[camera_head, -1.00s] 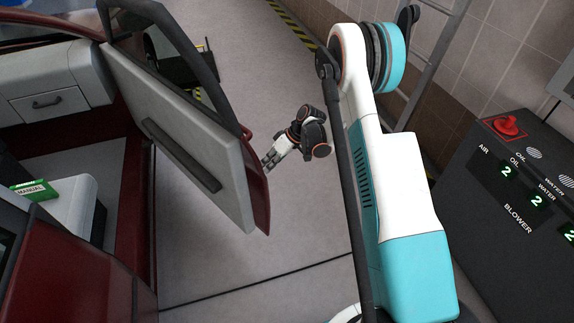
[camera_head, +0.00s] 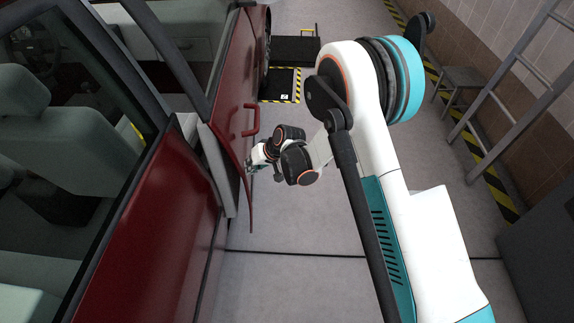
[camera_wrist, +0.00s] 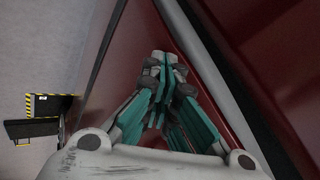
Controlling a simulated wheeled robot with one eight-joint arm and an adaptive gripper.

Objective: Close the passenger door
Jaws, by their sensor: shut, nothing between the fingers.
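The passenger door (camera_head: 235,95) is red with a red handle (camera_head: 251,119) on its outer side. It stands slightly ajar, and its rear edge sticks out from the car body (camera_head: 165,245), with some grey inner panel (camera_head: 214,165) showing. My gripper (camera_head: 249,170) is at the outer side of the door, below the handle and close to the rear edge. I cannot tell if it touches. In the wrist view my gripper (camera_wrist: 162,62) has its teal-lined fingers shut and empty, close to a red panel (camera_wrist: 202,75).
A ladder (camera_head: 510,90) and a small stool (camera_head: 460,85) stand by the tiled wall at right. A dark platform with yellow-black striped edges (camera_head: 282,99) lies ahead near the car. The floor right of the door is clear.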

